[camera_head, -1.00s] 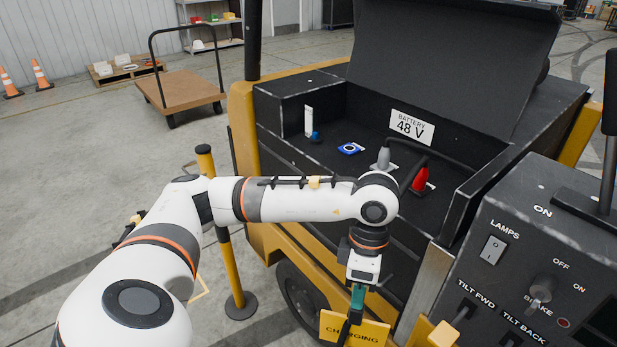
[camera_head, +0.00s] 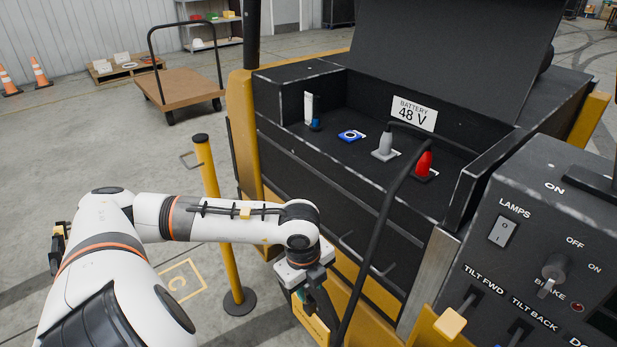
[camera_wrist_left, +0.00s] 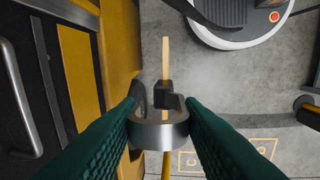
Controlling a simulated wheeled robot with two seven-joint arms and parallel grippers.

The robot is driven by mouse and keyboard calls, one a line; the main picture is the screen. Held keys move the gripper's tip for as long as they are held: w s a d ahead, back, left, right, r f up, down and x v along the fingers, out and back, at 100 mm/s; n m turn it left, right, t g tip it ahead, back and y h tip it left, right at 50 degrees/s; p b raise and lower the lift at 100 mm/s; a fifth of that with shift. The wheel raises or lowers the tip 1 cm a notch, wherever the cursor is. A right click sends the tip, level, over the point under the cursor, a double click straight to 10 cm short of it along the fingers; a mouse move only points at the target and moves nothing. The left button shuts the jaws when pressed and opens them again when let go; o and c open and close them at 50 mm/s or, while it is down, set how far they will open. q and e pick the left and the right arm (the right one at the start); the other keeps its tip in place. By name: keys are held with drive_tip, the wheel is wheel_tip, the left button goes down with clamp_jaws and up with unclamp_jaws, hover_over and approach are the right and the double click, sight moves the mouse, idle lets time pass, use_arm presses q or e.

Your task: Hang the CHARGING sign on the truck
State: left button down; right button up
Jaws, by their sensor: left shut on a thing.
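My left gripper (camera_head: 311,291) is low beside the truck's near side, left of the hanging cable. In the left wrist view its green fingers (camera_wrist_left: 160,128) are shut on a grey ring-shaped holder. The yellow CHARGING sign (camera_head: 308,321) hangs below the gripper, turned, with its lettering not readable. In the wrist view the sign (camera_wrist_left: 166,58) shows as a thin yellow strip, nearly edge-on. The truck (camera_head: 300,163) is black and yellow, with small hooks or handles (camera_head: 390,268) on its side; the sign is apart from them. My right gripper is not in view.
A black cable (camera_head: 383,205) hangs from the battery bay past the gripper. A yellow post (camera_head: 213,190) stands left of the truck. The control panel (camera_head: 535,260) is at right.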

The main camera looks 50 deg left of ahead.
sight(360, 257)
use_arm(q)
drive_tip(key=shift+w+d+b, duration=0.2)
drive_tip(key=shift+w+b, duration=0.05)
drive_tip(key=shift+w, duration=2.35)
drive_tip(key=shift+w+d+b, duration=0.2)
drive_tip(key=shift+w, duration=2.45)
drive_tip(key=shift+w+d+b, duration=0.2)
drive_tip(key=shift+w+b, duration=0.05)
drive_tip(key=shift+w, duration=2.35)
drive_tip(key=shift+w+f, duration=0.15)
drive_tip(key=shift+f, duration=0.2)
drive_tip(key=shift+f+b, duration=0.95)
drive_tip(key=shift+f, duration=0.15)
